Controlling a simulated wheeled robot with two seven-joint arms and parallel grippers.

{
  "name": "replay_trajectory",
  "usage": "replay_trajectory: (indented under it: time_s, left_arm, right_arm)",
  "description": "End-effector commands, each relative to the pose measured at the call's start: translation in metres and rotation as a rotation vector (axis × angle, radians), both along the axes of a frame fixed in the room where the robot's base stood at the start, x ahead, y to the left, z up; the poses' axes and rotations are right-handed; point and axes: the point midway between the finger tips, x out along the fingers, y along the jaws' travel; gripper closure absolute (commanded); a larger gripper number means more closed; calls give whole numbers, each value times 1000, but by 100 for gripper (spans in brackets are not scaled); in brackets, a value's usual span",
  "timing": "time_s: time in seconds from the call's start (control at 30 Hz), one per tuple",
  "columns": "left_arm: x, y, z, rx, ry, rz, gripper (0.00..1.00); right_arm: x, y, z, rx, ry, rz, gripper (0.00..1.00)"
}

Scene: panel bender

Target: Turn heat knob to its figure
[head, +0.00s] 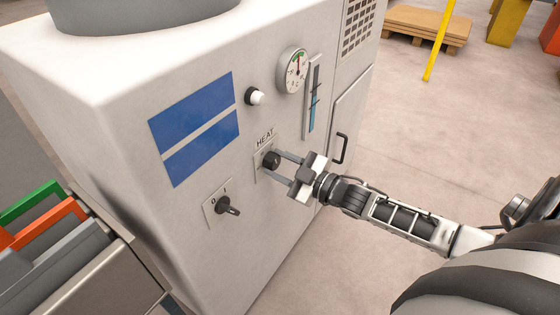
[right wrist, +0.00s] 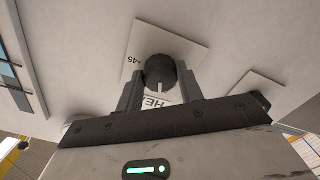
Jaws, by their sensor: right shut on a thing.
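The heat knob (head: 271,160) is a black round knob on a white plate labelled HEAT (head: 265,138), on the front of the white machine. My right gripper (head: 274,168) reaches in from the right, with one finger on each side of the knob. In the right wrist view the knob (right wrist: 160,72) sits between the two fingers, with a pale pointer mark on its face. A figure 45 with a mark before it (right wrist: 132,60) shows on the plate; the other figures are hidden or unreadable. My left gripper is not in view.
Below the knob is a 0/1 rotary switch (head: 226,206). Above are a white button (head: 256,97), a round dial gauge (head: 292,70) and a blue level tube (head: 313,97). A door handle (head: 340,148) stands out near my right wrist.

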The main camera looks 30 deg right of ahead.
Motion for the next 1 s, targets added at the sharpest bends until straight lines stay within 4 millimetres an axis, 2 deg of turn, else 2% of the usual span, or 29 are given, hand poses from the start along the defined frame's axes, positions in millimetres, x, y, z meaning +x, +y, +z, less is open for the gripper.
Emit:
replay_trajectory:
  time_s: [0.4, 0.93, 0.97, 1.0]
  left_arm:
    - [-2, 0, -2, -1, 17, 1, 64]
    - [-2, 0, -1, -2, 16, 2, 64]
    - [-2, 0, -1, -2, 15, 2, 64]
    - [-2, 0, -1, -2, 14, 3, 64]
  right_arm:
    - [0, 0, 0, -161, -68, 1, 86]
    - [0, 0, 0, -181, -75, 2, 86]
    - [-1, 0, 0, -181, -75, 2, 58]
    - [0, 0, 0, -181, -75, 2, 46]
